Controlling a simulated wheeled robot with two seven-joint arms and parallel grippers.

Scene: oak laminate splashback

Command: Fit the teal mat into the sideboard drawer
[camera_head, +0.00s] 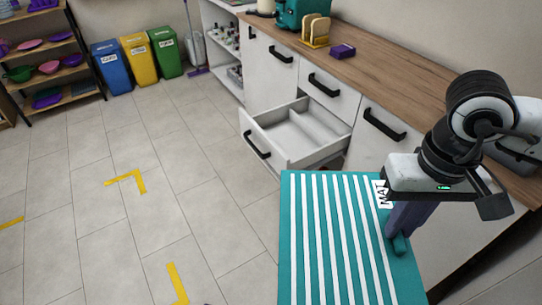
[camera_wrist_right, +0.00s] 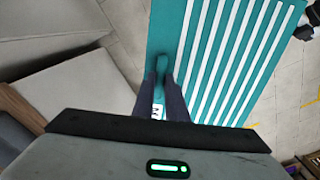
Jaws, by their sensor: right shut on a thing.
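The teal mat (camera_head: 335,240) has white stripes and a white label at its upper right corner. My right gripper (camera_head: 399,238) is shut on the mat near its right edge, and the mat is held out flat in front of the sideboard. The right wrist view shows the two fingers (camera_wrist_right: 163,78) closed on a teal strip of the mat (camera_wrist_right: 225,60). The white sideboard drawer (camera_head: 320,156) is pulled open beyond the mat's far edge. A low divider shows inside, and the mat is apart from it in the picture. My left gripper is not in view.
The wooden worktop (camera_head: 390,75) holds a toast rack (camera_head: 316,30), a purple box (camera_head: 342,51) and a teal appliance (camera_head: 290,14). Bins (camera_head: 113,67) and a shelf (camera_head: 45,65) stand far left.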

